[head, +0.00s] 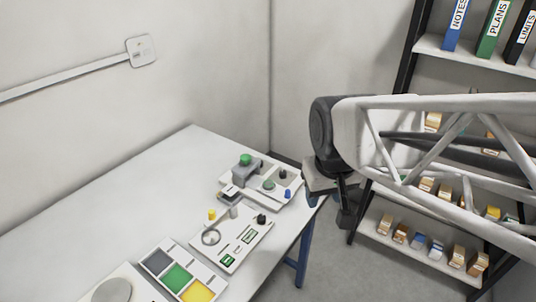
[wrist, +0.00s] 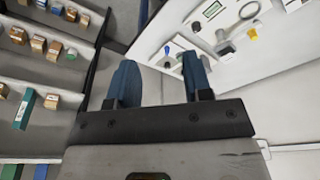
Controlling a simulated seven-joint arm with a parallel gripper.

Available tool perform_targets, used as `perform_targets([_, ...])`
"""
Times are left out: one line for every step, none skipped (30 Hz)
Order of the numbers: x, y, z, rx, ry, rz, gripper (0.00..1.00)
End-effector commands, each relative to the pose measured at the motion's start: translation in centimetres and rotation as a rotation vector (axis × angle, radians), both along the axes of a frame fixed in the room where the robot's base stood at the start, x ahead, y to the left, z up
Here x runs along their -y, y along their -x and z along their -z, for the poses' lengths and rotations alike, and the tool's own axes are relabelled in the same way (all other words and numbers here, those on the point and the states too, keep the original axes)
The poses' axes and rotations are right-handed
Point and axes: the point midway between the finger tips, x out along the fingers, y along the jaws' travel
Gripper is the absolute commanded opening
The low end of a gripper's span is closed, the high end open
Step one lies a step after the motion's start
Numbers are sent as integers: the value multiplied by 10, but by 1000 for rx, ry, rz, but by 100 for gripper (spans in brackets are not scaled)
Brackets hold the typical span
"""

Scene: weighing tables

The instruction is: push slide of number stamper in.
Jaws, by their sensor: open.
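What looks like the number stamper is a grey block with a green round button (head: 246,160), on a pale panel (head: 262,200) at the far right of the table in the head view. A small grey piece, perhaps its slide (head: 230,197), sticks out at the panel's left-hand edge. My gripper (head: 345,218) hangs to the right of the panel, beyond the table edge, apart from it. In the wrist view my gripper (wrist: 160,78) shows two blue fingers spread with nothing between them. There the right finger hides part of the panel, and I cannot make out the slide clearly.
A second panel (head: 222,262) with a ring, a yellow knob and green displays stands nearer. A tray (head: 170,282) with coloured compartments and a round plate (head: 112,290) follow. The table's left part (head: 130,200) is clear.

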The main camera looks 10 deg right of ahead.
Motion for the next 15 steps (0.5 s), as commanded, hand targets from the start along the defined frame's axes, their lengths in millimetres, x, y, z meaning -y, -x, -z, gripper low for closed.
perform_targets([0, -10, 3, -9, 2, -11, 46])
perform_targets([0, -15, 5, -14, 3, -19, 46])
perform_targets([0, -22, 6, -19, 5, -28, 46])
perform_targets([0, -28, 8, -22, 6, -35, 46])
perform_targets([0, -33, 9, -25, 7, -42, 46])
perform_targets([1, -40, 11, -31, 9, -53, 46])
perform_targets([1, -45, 13, -34, 10, -60, 46])
perform_targets([1, -51, 15, -37, 11, -67, 46])
perform_targets([1, -58, 18, -43, 13, -77, 46])
perform_targets([1, -63, 19, -46, 13, -85, 46])
perform_targets([1, -69, 22, -50, 14, -92, 46])
perform_targets([1, -75, 25, -54, 16, -100, 46])
perform_targets([1, -81, 27, -58, 17, -108, 46])
perform_targets([1, -86, 30, -61, 17, -116, 46])
perform_targets([2, -93, 33, -66, 18, -125, 46])
